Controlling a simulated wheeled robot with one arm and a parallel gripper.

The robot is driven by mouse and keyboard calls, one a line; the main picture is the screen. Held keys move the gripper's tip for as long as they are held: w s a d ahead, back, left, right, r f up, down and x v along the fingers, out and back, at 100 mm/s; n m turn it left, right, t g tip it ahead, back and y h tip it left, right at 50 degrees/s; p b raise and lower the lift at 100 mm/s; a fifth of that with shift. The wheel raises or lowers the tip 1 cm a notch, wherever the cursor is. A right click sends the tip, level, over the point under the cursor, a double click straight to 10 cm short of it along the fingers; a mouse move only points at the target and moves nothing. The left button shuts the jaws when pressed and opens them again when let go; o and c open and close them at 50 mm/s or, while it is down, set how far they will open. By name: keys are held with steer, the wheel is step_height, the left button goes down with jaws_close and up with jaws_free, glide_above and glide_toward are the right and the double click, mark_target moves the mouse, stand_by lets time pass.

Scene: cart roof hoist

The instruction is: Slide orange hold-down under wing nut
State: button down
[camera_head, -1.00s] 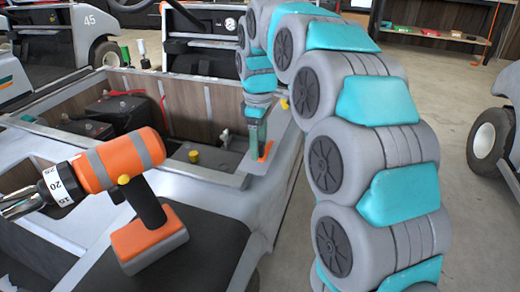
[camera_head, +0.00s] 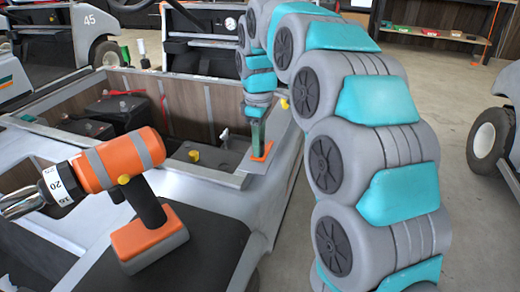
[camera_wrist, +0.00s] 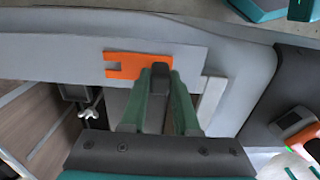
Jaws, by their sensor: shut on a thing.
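The orange hold-down (camera_wrist: 122,65) is a flat plate with an open notch at its left end in the wrist view. It lies on or just above the grey cart ledge; I cannot tell which. In the head view the hold-down (camera_head: 262,153) shows beside the fingertips. My gripper (camera_wrist: 160,75) has green fingers closed on the hold-down's dark upright grip (camera_wrist: 160,72). The gripper also shows in the head view (camera_head: 257,140). The silver wing nut (camera_wrist: 88,108) stands apart, lower left of the notch. It also shows in the head view (camera_head: 225,136), left of my gripper.
An orange cordless tool (camera_head: 120,165) stands on the black seat (camera_head: 190,245) at the front left. Black batteries (camera_head: 110,112) sit in the open cart bay. The bay's grey rim (camera_head: 215,177) runs in front of the wing nut. Other carts stand around.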

steer(key=shift+r, duration=1.2)
steer(key=w+a+r, duration=0.1)
steer(key=a, duration=0.7)
steer(key=w+a+r, duration=0.1)
steer(key=w+a, duration=0.1)
steer(key=a, duration=0.5)
steer(key=shift+a+r+p, duration=0.3)
steer(key=shift+a+p, duration=0.1)
